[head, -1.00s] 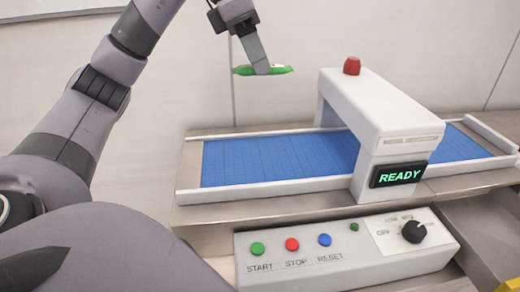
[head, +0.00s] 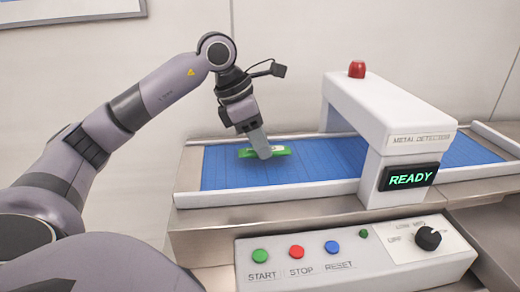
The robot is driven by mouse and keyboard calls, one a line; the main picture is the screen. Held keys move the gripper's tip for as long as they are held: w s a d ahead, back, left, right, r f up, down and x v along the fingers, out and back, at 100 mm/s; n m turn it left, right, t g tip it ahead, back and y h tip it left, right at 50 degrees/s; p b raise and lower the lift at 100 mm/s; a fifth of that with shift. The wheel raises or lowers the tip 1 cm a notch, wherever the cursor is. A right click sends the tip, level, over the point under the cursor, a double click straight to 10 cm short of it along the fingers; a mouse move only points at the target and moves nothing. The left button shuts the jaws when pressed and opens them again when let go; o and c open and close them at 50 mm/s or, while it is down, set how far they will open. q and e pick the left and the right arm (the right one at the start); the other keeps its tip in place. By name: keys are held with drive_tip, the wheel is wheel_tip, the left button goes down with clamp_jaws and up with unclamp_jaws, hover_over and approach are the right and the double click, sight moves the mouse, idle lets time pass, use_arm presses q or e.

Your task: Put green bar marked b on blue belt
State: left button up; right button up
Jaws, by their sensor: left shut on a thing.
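The green bar (head: 280,151) is in my left gripper (head: 263,152), low over the left part of the blue belt (head: 228,175). The bar lies roughly level and crosswise in the jaws. The fingers hide its middle, and its marking is too small to read. I cannot tell whether the bar touches the belt. My left gripper points down and is shut on the bar. My right gripper is not in view.
A white metal detector arch (head: 395,110) spans the belt to the right of the bar, with a red lamp (head: 357,69) on top and a display (head: 409,177) reading READY. A control panel (head: 350,259) with buttons and a knob (head: 428,238) stands in front. The belt left of the arch is otherwise clear.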

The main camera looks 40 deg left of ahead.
use_arm(q)
drive_tip(key=shift+f, duration=0.85)
drive_tip(key=shift+f, duration=0.15)
drive_tip(key=o, duration=1)
